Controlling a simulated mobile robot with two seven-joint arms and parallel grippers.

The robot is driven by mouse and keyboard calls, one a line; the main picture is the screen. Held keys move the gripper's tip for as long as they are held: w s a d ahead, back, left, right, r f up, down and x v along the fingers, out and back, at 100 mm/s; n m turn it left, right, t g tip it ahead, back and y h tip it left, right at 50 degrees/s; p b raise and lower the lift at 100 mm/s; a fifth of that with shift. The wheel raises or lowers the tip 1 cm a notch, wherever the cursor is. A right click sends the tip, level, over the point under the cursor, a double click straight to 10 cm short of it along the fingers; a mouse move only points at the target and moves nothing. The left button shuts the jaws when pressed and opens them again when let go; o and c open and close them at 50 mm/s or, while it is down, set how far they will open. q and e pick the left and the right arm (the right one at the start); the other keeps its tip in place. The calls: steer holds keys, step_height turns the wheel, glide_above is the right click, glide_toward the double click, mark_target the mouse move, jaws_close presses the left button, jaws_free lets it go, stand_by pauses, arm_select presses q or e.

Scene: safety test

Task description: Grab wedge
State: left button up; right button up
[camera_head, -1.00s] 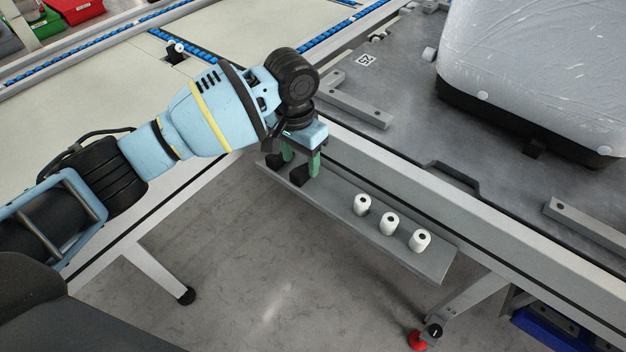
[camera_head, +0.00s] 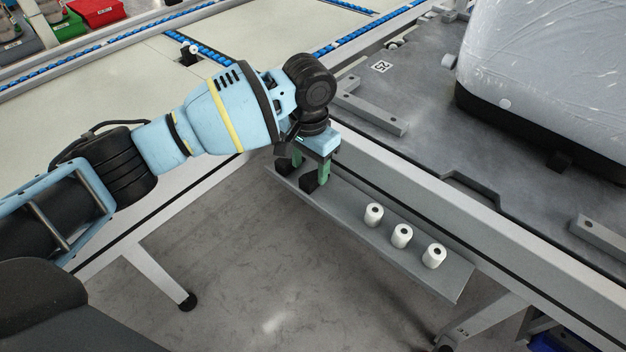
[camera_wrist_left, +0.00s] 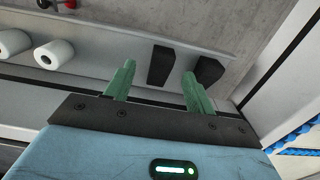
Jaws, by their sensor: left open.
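Two black wedges stand side by side at the left end of a narrow grey shelf. In the left wrist view, one wedge (camera_wrist_left: 160,65) lies between the finger lines and the other (camera_wrist_left: 209,70) is just beyond the right fingertip. My left gripper (camera_head: 310,170) has green fingers, also seen in the wrist view (camera_wrist_left: 158,80). It is open and empty, close to the wedges. Contact cannot be told. My right gripper is not in view.
Three white rolls (camera_head: 401,236) stand on the grey shelf (camera_head: 445,285) to the right of the wedges. The shelf runs along a grey table rail (camera_head: 420,200). A wrapped case (camera_head: 550,70) sits on the table. Open floor lies below the shelf.

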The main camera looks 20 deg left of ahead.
mark_target(309, 177)
arm_select(q)
step_height(309, 177, down, 4)
steer(key=shift+w+a+f+b, duration=0.1)
steer(key=shift+f+b, duration=0.15)
steer(key=shift+b, duration=0.8)
steer(key=shift+r, duration=0.1)
steer(key=shift+c, duration=0.6)
steer(key=c, duration=0.9)
